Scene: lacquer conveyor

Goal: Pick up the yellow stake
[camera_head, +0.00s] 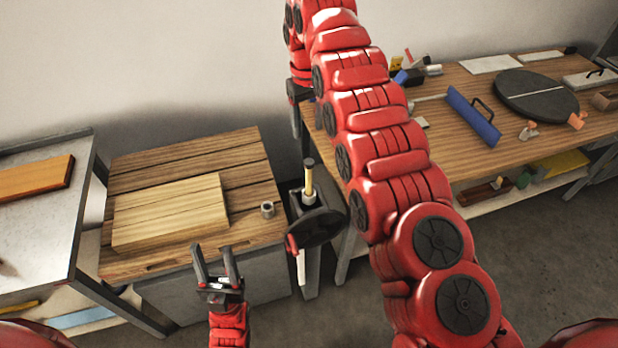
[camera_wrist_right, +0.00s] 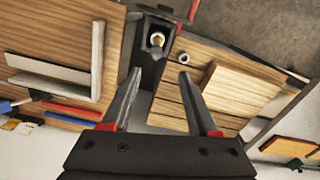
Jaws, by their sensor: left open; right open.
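The yellow stake (camera_head: 309,180) stands upright in a dark square holder (camera_head: 296,207) in the head view, its dark top end up. In the right wrist view, the holder (camera_wrist_right: 148,70) shows from above with the stake's pale round end (camera_wrist_right: 157,39) inside its opening. My right gripper (camera_wrist_right: 160,75) is open and empty, with the holder beyond and between its fingers; the stake's end lies a little above the fingertips in the picture. My left gripper (camera_head: 215,265) is open and empty, in front of the wooden bench, apart from the stake.
A wooden bench (camera_head: 190,155) left of the holder bears a pale board (camera_head: 170,212) and a small metal ring (camera_head: 267,209). A dark round disc (camera_head: 318,228) sits at the holder's front. A long workbench (camera_head: 455,130) with tools stands at the right.

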